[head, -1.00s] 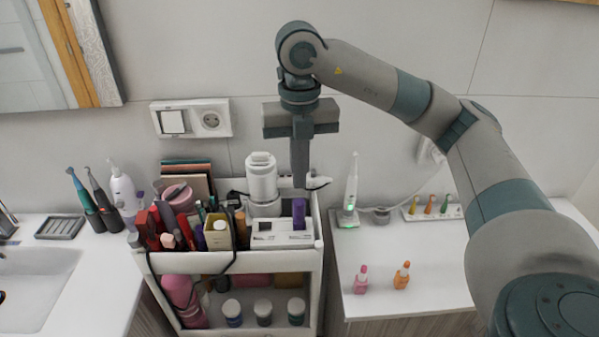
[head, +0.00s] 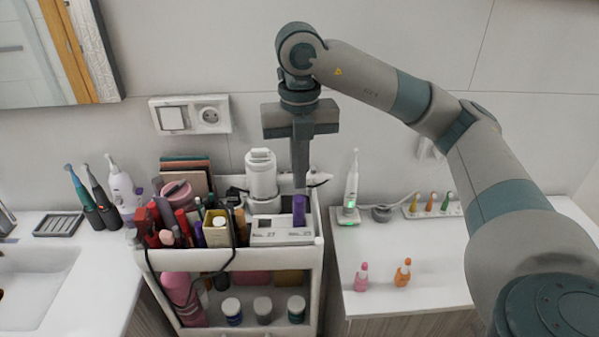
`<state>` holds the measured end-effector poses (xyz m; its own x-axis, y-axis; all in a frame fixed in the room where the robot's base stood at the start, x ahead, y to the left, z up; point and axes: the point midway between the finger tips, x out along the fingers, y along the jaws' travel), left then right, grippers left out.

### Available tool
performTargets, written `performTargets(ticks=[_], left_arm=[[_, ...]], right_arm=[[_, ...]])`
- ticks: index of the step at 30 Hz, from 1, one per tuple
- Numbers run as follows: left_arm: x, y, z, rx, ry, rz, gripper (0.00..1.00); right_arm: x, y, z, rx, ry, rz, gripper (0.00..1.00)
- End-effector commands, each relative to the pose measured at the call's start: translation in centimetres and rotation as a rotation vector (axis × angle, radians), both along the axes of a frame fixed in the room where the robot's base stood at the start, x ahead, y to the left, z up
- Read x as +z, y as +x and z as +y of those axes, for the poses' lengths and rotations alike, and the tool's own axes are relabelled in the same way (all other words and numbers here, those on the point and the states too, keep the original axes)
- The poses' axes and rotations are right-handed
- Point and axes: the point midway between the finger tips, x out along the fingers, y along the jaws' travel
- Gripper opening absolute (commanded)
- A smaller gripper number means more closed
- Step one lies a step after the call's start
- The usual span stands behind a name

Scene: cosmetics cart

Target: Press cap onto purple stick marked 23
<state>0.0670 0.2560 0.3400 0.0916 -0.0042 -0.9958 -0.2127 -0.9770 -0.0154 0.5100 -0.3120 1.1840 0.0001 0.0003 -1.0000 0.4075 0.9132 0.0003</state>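The purple stick (head: 299,210) stands upright in the right part of a white holder (head: 283,238) on the cart's top tier. The small print on the holder's front is too small to read surely. I cannot make out a separate cap or a seam on the purple piece. My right gripper (head: 301,185) points straight down just above the stick's top. Its fingers look closed together as one narrow bar with nothing between them. I cannot tell whether the tips touch the stick. My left gripper is not in view.
A white device (head: 262,176) stands close behind and left of the holder. Bottles and tubes crowd the cart's left side around a cream bottle (head: 217,229). A white electric toothbrush (head: 351,187) and two small bottles stand on the right counter (head: 420,270).

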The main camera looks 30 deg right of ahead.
Motion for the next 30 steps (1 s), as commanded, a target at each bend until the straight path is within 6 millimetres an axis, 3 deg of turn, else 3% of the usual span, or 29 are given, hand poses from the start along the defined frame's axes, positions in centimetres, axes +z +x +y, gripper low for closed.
performTargets(ticks=[30], left_arm=[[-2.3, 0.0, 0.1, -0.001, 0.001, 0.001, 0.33]], right_arm=[[-2.7, 0.0, 0.0, 0.0, 0.0, 0.0, 0.0]])
